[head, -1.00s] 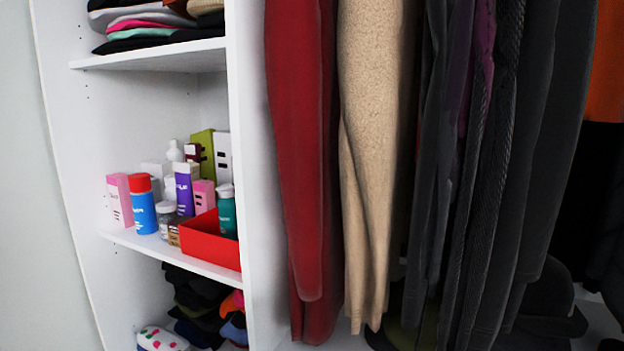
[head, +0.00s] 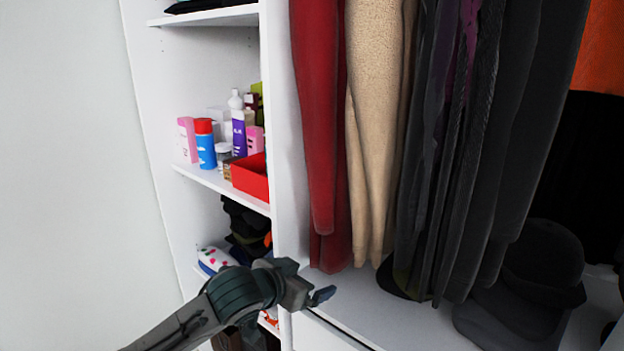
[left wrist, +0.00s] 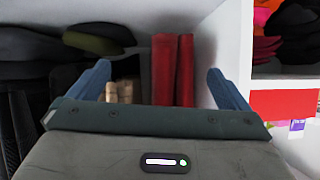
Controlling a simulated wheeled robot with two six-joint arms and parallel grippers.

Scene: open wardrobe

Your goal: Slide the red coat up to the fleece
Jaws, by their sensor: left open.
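The red coat (head: 318,120) hangs at the left end of the row, beside the wardrobe's divider. The beige fleece (head: 372,130) hangs just to its right, their edges touching or overlapping in the head view. My left gripper (head: 312,290) is low in front of the divider, below the coat's hem. The hanger tops are out of view. My right gripper is not in view.
Dark garments (head: 455,150) hang close together right of the fleece. A dark hat (head: 540,265) sits on the wardrobe floor at right. A white divider (head: 282,150) separates the coats from shelves with bottles and a red box (head: 250,178). The area before the coats is free.

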